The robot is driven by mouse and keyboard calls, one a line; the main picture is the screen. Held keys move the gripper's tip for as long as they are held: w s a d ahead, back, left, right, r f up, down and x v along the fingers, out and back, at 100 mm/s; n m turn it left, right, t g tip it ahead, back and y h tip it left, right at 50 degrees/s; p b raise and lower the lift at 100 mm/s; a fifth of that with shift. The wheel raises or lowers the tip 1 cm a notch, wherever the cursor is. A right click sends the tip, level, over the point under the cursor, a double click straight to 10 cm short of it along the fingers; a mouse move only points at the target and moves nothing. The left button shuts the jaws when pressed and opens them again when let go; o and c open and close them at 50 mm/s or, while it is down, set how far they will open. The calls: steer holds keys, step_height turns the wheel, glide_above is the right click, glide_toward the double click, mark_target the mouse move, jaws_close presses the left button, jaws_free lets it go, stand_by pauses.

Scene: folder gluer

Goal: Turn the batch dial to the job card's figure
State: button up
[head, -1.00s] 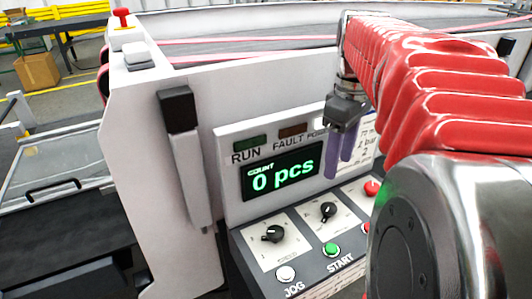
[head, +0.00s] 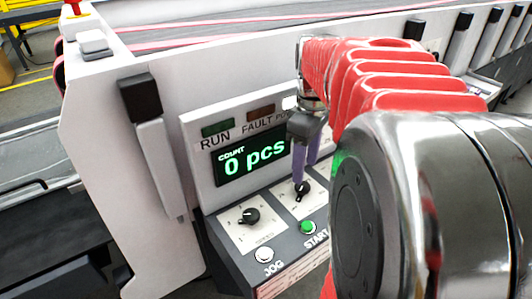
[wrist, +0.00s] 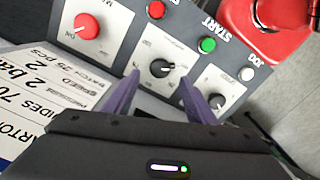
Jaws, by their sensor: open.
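Two black pointer dials sit on the sloped control panel: a left dial (head: 248,215) and a right dial (head: 301,190). Their captions are too small to read, so I cannot tell which is the batch dial. My gripper (head: 305,171) points down with its purple fingers just above the right dial. In the wrist view my gripper (wrist: 159,77) is open and empty, its fingers either side of that dial (wrist: 161,68); contact is not clear. The job card (wrist: 55,95) shows upside down there; one line seems to read BATCH 25 pcs. The count display (head: 250,160) reads 0 pcs.
A green START button (head: 308,227) and a white JOG button (head: 264,255) lie along the panel's front. A red rotary knob (wrist: 86,26) is beyond the dial in the wrist view. A black-topped lever (head: 140,97) stands left of the display.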

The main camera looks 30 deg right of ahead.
mark_target(303, 185)
step_height(303, 185, down, 6)
steer(key=shift+f, duration=0.1)
steer(key=shift+c, duration=0.4)
steer(key=c, duration=0.9)
steer(key=shift+d, duration=0.15)
steer(key=shift+c, duration=0.3)
steer(key=shift+m, duration=0.3)
